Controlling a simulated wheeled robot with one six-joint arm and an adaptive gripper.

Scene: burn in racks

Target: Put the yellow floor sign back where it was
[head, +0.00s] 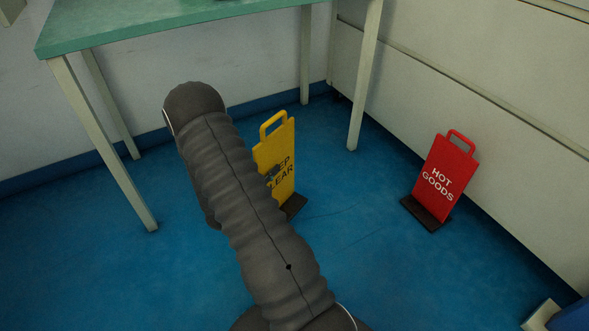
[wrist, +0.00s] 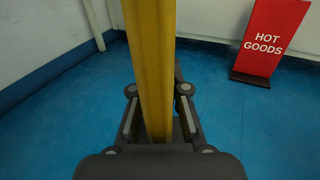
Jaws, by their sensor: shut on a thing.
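The yellow floor sign (head: 284,150) stands upright in the head view, its left part and some lettering hidden behind my arm. It has a handle on top and a dark base on or close to the blue floor; I cannot tell whether the base touches. In the wrist view the sign (wrist: 152,45) shows edge-on as a yellow upright strip. My gripper (wrist: 159,112) is shut on the sign, one finger on each side of it. In the head view my arm mostly hides the gripper.
A red "HOT GOODS" sign (head: 442,180) stands on the floor to the right; it also shows in the wrist view (wrist: 269,38). A green-topped table (head: 130,25) with pale legs stands behind. A pale panelled wall (head: 480,90) runs along the right. Blue floor (head: 350,225) between the signs is clear.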

